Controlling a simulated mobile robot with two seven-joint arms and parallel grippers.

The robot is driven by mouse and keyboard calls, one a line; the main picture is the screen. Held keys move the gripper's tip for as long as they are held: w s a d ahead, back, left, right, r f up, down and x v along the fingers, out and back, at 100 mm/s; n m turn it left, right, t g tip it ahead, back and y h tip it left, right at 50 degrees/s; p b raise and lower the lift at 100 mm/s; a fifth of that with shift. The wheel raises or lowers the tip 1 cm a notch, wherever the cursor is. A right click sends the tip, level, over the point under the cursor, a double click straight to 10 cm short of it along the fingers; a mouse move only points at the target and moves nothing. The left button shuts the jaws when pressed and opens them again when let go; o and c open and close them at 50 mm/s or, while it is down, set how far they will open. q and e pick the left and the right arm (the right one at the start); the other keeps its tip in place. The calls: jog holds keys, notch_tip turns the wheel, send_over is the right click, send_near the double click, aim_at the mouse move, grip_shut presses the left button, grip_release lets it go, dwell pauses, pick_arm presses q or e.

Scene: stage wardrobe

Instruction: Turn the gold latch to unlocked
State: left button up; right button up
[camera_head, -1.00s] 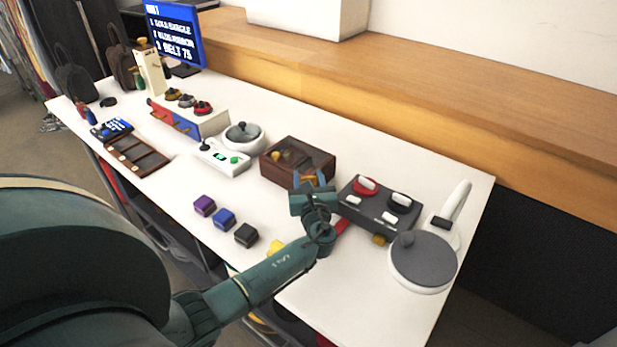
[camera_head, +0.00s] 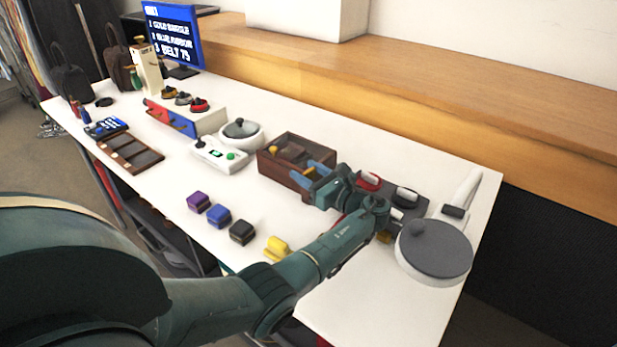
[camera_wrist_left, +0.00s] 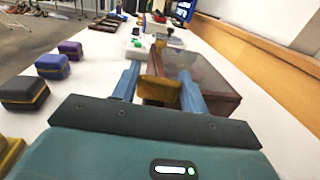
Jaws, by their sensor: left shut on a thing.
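A dark brown box (camera_head: 283,172) with a see-through lid sits mid-table. The gold latch (camera_wrist_left: 160,92) is at its front and shows between my blue fingers in the left wrist view. My left gripper (camera_head: 312,173) is shut on the gold latch, with one finger on each side (camera_wrist_left: 158,76). In the head view the fingers hide most of the latch. I cannot read any lock marking. My right gripper is not in view.
Purple, blue, black and yellow blocks (camera_head: 241,232) lie along the near edge. A dark control box (camera_head: 412,211) is partly behind my left arm, beside a round grey-topped device (camera_head: 434,250). A white device (camera_head: 222,156) stands left of the brown box. A screen (camera_head: 173,36) stands at the back.

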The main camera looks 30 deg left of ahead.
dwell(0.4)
pick_arm(q)
jog(key=o, duration=1)
jog(key=v, duration=1.3)
jog(key=shift+w+d+b, duration=0.1)
jog(key=shift+b, duration=0.25)
